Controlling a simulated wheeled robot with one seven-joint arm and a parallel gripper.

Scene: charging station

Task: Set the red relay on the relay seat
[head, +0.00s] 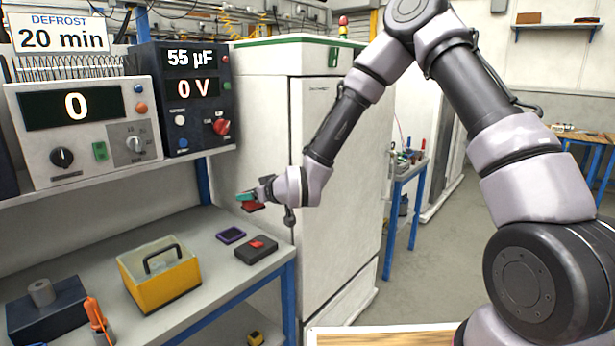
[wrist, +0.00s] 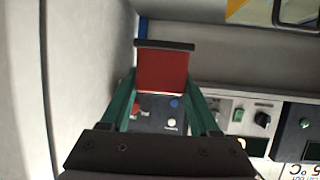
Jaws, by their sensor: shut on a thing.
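My gripper (head: 246,197) has teal fingers and is shut on a red block, the red relay (head: 254,206). It is held in the air above the right end of the bench, in front of the white cabinet. In the wrist view the relay (wrist: 162,70) sits between the fingers (wrist: 160,108), with a dark strip along its far edge. Below it on the bench are a flat purple-rimmed dark piece (head: 231,236) and a dark block with a red top part (head: 256,249). I cannot tell for sure which is the relay seat.
A yellow box with a handle (head: 160,275), a dark blue block with a grey cylinder (head: 48,308) and an orange-handled tool (head: 97,318) stand on the bench. Instruments (head: 85,125) fill the shelf above. The tall white cabinet (head: 330,240) stands close behind my gripper.

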